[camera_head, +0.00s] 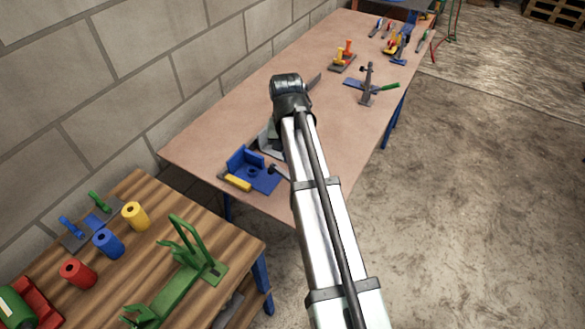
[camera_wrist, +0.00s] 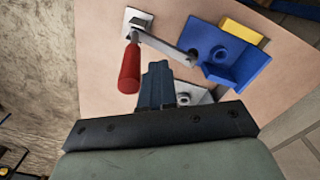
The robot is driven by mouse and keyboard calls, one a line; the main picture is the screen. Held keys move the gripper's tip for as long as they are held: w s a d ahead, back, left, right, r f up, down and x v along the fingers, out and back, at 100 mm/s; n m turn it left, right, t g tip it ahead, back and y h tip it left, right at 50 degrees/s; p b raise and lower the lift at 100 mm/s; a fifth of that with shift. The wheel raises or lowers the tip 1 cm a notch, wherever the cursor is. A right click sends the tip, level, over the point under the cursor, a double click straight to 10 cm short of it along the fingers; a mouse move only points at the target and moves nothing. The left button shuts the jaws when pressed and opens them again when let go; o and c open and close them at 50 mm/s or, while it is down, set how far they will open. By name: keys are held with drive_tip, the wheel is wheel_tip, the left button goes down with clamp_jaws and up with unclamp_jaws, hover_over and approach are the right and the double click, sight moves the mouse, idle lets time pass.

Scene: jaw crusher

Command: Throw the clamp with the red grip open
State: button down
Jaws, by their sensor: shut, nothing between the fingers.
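In the wrist view the clamp's red grip (camera_wrist: 130,68) hangs off a small metal bracket on a pale plate (camera_wrist: 138,20). A grey metal bar (camera_wrist: 168,46) runs from there to a blue block fixture (camera_wrist: 222,55). My gripper (camera_wrist: 157,68) is shut and empty, its fingers just right of the red grip. I cannot tell whether they touch it. Another pale plate (camera_wrist: 190,94) is partly hidden behind the fingers. In the head view my arm hides the red grip and the fingertips; the blue fixture (camera_head: 253,172) shows left of the arm.
A yellow piece (camera_wrist: 243,30) sits at the blue fixture's edge. In the head view, other tools (camera_head: 370,85) and a fixture with orange pegs (camera_head: 343,55) stand farther along the table (camera_head: 215,145). A wooden bench (camera_head: 150,185) with coloured cylinders is at lower left, a block wall behind.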

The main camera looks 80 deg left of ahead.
drive_tip(key=shift+w+d, duration=1.45)
drive_tip(key=shift+s+a+r, duration=0.25)
drive_tip(key=shift+a+r, duration=0.05)
drive_tip(key=shift+r, duration=0.9)
drive_tip(key=shift+s+a+r, duration=0.15)
drive_tip(key=shift+s+r, duration=0.05)
drive_tip(key=shift+r, duration=0.9)
drive_tip(key=shift+s+a+r, duration=0.15)
drive_tip(key=shift+a+r, duration=0.05)
drive_tip(key=shift+r, duration=0.95)
drive_tip(key=shift+s+a+r, duration=0.15)
drive_tip(key=shift+s+r, duration=0.05)
drive_tip(key=shift+r, duration=0.9)
